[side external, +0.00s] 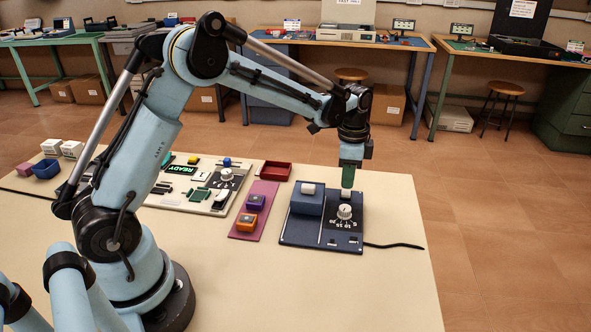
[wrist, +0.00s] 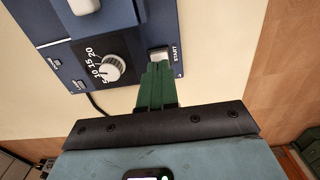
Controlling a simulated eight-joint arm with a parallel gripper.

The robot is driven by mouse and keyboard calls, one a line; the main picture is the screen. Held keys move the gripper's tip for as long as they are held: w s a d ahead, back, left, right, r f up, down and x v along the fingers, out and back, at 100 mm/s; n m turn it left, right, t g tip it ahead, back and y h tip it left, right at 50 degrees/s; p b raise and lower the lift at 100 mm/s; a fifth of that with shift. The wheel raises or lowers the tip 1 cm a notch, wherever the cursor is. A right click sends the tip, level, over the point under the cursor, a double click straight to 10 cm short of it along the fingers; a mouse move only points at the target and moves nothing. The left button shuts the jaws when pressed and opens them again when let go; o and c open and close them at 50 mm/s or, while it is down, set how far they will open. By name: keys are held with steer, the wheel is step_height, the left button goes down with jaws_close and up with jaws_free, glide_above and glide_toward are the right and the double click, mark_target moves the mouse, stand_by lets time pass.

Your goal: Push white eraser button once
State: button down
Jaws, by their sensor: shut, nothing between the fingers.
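A dark blue panel (side external: 290,237) lies on the table and carries a raised blue block (side external: 309,202) with a white, eraser-like piece (side external: 308,188) on top. That piece also shows at the top of the wrist view (wrist: 84,5). Beside the block sit a white dial (wrist: 108,68) with numbers and a white square button (wrist: 158,53) labelled START. My green-fingered gripper (wrist: 155,68) is shut and empty, pointing down. Its tips are right at the START button and overlap its near edge in the wrist view. I cannot tell whether they touch it.
A pink-purple board (side external: 268,192) with an orange and a purple block lies left of the panel. A red tray (side external: 275,170) is behind it. A larger pale board (side external: 200,208) with many parts is farther left. A black cable (side external: 395,245) leaves the panel rightward. The table's front right is clear.

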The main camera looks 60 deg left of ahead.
mark_target(345, 193)
steer(key=shift+f, duration=1)
stand_by(1.0)
steer(key=shift+r, duration=3.5)
steer(key=s+d+r+n+t, duration=0.2)
steer(key=s+r+n+t, duration=0.25)
steer(key=s+r, duration=0.4)
steer(key=s+d+f+n+t, duration=0.1)
steer(key=s+f+n+t, duration=0.1)
steer(key=s, duration=0.8)
steer(key=shift+s+f+n+t, duration=0.3)
steer(key=shift+f+n, duration=0.45)
steer(key=shift+n, duration=0.5)
